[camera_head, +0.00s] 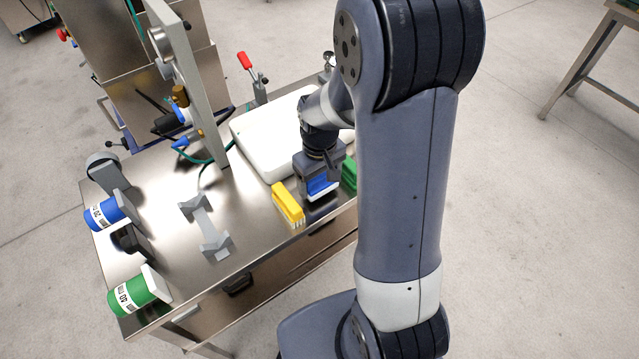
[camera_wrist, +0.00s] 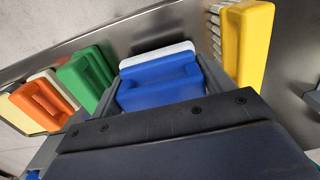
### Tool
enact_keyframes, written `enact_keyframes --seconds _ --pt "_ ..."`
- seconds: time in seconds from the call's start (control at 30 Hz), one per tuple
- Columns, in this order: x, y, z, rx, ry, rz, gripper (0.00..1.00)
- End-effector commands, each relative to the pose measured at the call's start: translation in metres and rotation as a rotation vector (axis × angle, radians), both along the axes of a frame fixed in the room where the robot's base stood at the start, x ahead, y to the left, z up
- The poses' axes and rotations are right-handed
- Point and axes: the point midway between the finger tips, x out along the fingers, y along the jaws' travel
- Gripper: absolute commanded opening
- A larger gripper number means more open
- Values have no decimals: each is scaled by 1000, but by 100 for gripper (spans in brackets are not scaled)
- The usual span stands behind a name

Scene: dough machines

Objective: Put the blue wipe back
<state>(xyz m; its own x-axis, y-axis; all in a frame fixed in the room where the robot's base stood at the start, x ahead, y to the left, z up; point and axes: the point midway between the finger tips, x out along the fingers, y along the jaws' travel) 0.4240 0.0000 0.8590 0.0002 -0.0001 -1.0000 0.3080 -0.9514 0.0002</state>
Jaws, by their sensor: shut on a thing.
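The blue wipe (camera_wrist: 162,84) is a blue block with a white strip along one edge. My gripper (camera_head: 318,188) is shut on it, with a finger on each side in the wrist view. In the head view the blue wipe (camera_head: 321,184) shows just below my gripper, over the front edge area of the steel table (camera_head: 262,262). It sits between a yellow brush (camera_head: 287,203) and a green one (camera_head: 349,174). I cannot tell whether its underside touches the table.
In the wrist view a green wipe (camera_wrist: 86,77) and an orange one (camera_wrist: 43,102) stand left, the yellow brush (camera_wrist: 247,48) right. A white box (camera_head: 262,143) lies behind. A grey cradle (camera_head: 205,226) and a green roll (camera_head: 138,292) are on the table's left.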

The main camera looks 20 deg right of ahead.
Motion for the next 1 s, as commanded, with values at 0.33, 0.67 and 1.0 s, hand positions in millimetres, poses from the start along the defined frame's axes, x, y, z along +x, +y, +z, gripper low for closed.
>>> enact_keyframes --seconds 0.33,0.67,1.0 --pt "0 0 -20 0 -1 0 48" --pt "0 0 -23 0 0 1 85" --pt "0 0 -23 0 0 0 98"
